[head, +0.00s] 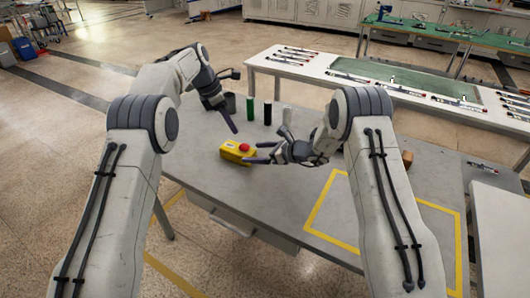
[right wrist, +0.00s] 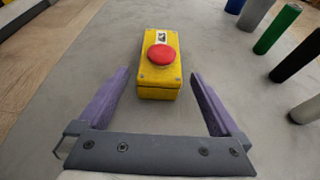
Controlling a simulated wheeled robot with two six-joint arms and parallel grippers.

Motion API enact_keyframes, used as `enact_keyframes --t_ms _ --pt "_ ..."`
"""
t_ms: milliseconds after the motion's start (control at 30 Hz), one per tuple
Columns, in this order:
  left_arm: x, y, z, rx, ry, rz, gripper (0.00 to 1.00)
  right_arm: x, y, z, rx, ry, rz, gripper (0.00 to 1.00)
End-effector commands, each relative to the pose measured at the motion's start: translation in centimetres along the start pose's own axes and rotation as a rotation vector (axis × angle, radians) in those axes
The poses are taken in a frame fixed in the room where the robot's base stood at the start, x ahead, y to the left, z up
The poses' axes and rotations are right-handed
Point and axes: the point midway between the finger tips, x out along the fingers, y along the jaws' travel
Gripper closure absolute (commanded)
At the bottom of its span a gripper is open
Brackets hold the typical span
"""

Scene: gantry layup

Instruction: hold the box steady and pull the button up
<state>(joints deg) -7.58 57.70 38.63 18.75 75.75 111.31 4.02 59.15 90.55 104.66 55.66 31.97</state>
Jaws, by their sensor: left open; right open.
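A yellow box (head: 232,154) with a red button (head: 244,148) on its top lies on the grey table. In the right wrist view the yellow box (right wrist: 158,87) sits just ahead of the fingers, with the round red button (right wrist: 161,56) facing up. My right gripper (head: 252,153) is open beside the box; its two purple fingers (right wrist: 160,95) point toward the box's near end, one to each side, with gaps. My left gripper (head: 231,122) is above and behind the box, open and apart from it; its fingers show only partly.
Green (head: 250,110), black (head: 268,112) and white (head: 287,115) cylinders stand behind the box. A yellow tape outline (head: 335,172) marks the table's right part, and a brown block (head: 407,158) lies beyond my right arm. The table (head: 270,205) is clear in front of the box.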

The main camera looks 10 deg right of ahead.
Motion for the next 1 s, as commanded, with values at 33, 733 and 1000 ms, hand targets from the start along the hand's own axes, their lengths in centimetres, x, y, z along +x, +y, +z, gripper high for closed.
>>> enact_keyframes --t_ms 33,733,1000 --pt "0.0 0.0 0.0 0.0 0.0 0.0 0.5 0.9 0.1 -0.1 -0.001 0.001 0.003 0.0" --pt "0.0 0.0 -0.1 -0.001 0.0 0.0 0.5 8.8 0.1 0.1 -0.003 0.001 0.002 0.0" --pt "0.0 0.0 0.0 0.0 0.0 0.0 0.5 8.8 0.1 0.0 -0.002 0.001 0.002 0.38"
